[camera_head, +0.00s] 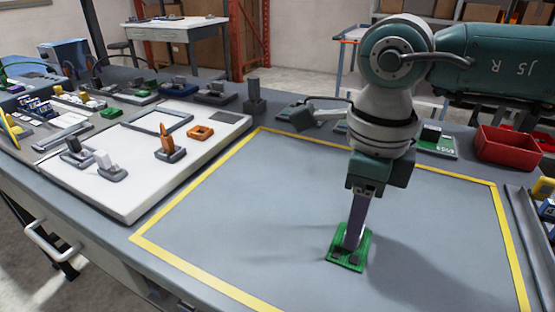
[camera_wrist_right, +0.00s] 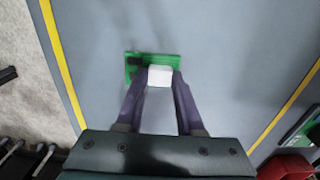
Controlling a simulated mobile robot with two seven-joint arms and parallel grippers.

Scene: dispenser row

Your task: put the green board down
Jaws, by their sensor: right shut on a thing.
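The green board (camera_head: 346,263) is in the head view, inside the yellow-outlined area of the grey table. It carries dark parts, and a white block on it shows in the wrist view. My right gripper (camera_head: 353,240) comes down from above and is shut on the board. In the right wrist view, the fingers (camera_wrist_right: 157,80) sit on either side of the white block, with the green board (camera_wrist_right: 150,56) around it. The board looks nearly flat, at or just above the table; I cannot tell if it touches. My left gripper is not in view.
The yellow-outlined area (camera_head: 230,235) is otherwise clear. A white panel (camera_head: 140,190) with several small fixtures stands to its left. A red bin (camera_head: 504,147) and another green board (camera_head: 436,142) are at the back right. A dark rail (camera_head: 528,225) runs along the right side.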

